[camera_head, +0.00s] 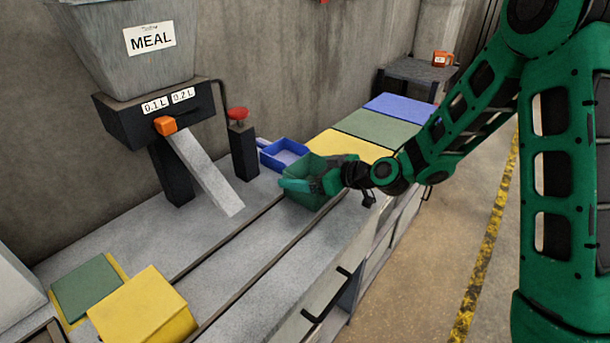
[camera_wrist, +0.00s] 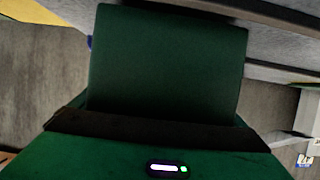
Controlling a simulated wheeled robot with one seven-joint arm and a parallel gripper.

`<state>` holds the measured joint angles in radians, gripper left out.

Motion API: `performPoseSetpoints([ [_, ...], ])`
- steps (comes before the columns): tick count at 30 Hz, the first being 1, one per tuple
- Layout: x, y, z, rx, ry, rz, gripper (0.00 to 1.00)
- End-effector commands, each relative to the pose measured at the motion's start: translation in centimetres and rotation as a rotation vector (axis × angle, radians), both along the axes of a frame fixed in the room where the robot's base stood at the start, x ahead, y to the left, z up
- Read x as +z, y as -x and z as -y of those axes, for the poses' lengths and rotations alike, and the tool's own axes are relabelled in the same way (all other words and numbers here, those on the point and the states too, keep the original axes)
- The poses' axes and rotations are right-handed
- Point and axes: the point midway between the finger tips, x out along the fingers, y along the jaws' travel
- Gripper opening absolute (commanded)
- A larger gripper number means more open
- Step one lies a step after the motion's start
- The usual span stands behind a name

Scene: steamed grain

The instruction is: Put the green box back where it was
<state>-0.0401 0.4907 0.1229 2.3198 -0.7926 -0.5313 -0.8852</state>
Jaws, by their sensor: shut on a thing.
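The green box (camera_head: 304,168) is an open-topped bin near the middle of the head view, over the far part of the grey counter. My gripper (camera_head: 312,186) is at its near side and shut on it. In the wrist view a dark green face of the box (camera_wrist: 168,62) fills the upper middle and hides much of what lies beyond. I cannot tell whether the box's underside touches the counter. A green square pad (camera_head: 380,128) lies between a yellow pad (camera_head: 345,146) and a blue pad (camera_head: 402,107) at the far end.
A blue bin (camera_head: 284,153) stands just behind the green box. The meal dispenser (camera_head: 150,100) with its chute (camera_head: 206,176) and a red-knobbed post (camera_head: 243,148) are left. A yellow box (camera_head: 143,310) and another green square (camera_head: 86,289) are at front left. Rails cross the counter (camera_head: 250,250).

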Motion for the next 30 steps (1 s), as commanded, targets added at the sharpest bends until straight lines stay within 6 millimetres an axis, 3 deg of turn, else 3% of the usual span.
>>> performPoseSetpoints([
  [1, -0.9, 0.2, 0.1, 0.001, 0.01, -0.01, 0.31],
  [6, -1.2, 0.3, 0.2, 0.001, 0.016, -0.014, 0.3],
  [7, -1.3, 0.3, 0.3, 0.002, 0.017, -0.016, 0.95],
  [8, -1.4, 0.4, 0.2, 0.003, 0.017, -0.017, 1.0],
  [19, -0.6, 0.7, 1.0, -0.002, 0.012, -0.011, 1.0],
  [30, 2.2, 4.5, 6.0, -0.005, 0.009, -0.007, 1.0],
])
